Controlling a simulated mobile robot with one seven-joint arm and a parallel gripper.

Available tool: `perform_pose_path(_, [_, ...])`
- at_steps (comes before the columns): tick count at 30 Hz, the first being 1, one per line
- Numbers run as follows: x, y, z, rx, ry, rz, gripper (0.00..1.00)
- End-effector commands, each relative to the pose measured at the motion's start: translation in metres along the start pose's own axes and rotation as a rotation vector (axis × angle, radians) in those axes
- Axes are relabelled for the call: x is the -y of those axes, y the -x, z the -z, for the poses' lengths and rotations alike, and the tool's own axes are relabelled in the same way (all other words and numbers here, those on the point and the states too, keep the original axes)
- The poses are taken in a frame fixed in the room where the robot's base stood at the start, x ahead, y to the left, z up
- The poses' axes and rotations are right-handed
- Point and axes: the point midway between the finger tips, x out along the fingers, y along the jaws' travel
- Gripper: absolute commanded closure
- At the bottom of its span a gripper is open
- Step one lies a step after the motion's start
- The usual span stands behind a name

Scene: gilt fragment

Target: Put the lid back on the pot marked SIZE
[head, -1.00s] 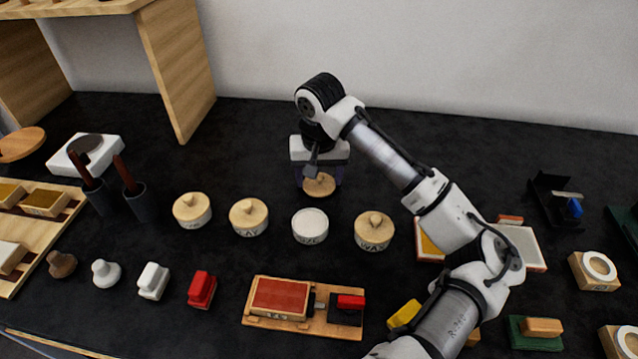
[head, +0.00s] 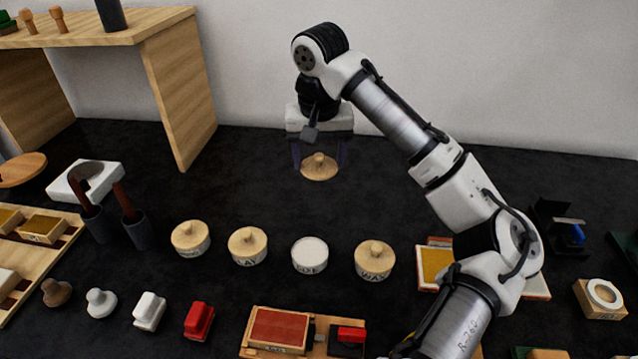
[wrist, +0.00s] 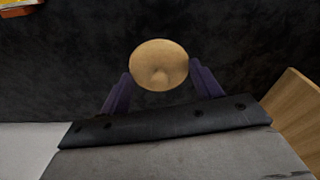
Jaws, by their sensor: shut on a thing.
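The lid (head: 319,168) is a round pale wooden disc with a small knob. My gripper (head: 319,158) is shut on it, with a dark finger on each side, and holds it up in the air behind the row of pots. The lid also shows in the wrist view (wrist: 158,62), at the ends of the purple fingers. The lidless pot (head: 310,256) is white, stands in the row in front of the lid and appears empty or white-filled. Its label is partly readable, ending in "ZE". The lid is well apart from it.
Lidded pots stand beside the open one: one marked like CLAY (head: 248,246) to its left, one marked like WAX (head: 374,260) to its right, and another (head: 190,238) farther left. A wooden shelf (head: 180,90) stands at left. The black tabletop behind the pots is clear.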

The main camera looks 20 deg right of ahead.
Motion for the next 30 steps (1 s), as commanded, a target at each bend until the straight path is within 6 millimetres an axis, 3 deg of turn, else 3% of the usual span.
perform_pose_path(6, [0.000, 0.045, 0.006, -0.002, -0.001, -0.002, 0.58])
perform_pose_path(14, [0.000, 0.068, 0.006, -0.003, 0.013, 0.001, 0.58])
perform_pose_path(19, [0.003, 0.051, -0.019, -0.021, 0.130, 0.010, 0.58])
perform_pose_path(27, [0.017, 0.002, -0.089, -0.018, 0.411, 0.042, 0.58])
perform_pose_path(30, [0.020, -0.009, -0.107, -0.009, 0.475, 0.053, 0.58])
